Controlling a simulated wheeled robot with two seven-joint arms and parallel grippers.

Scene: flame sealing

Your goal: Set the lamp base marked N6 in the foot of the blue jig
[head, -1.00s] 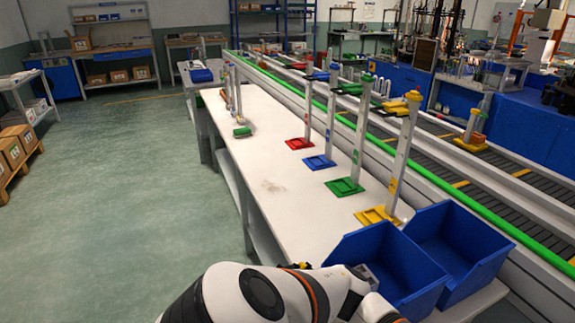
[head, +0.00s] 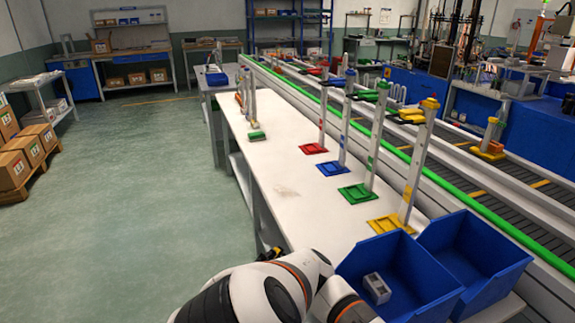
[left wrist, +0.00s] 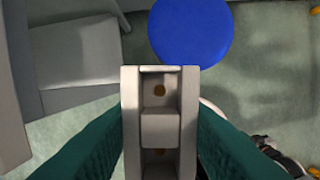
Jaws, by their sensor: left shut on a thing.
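In the head view the blue jig has a flat blue foot (head: 328,168) on the white table and an upright post (head: 346,120) with a blue top. Its foot looks empty. My left gripper is not clearly visible in the head view, and my right gripper is in no view.
Red (head: 313,148), green (head: 357,193) and yellow (head: 390,223) jig feet stand in the same row. Another grey block (head: 377,288) lies in the left blue bin (head: 412,262). The table's left part (head: 270,180) is mostly clear. A conveyor with a green rail (head: 440,182) runs behind.

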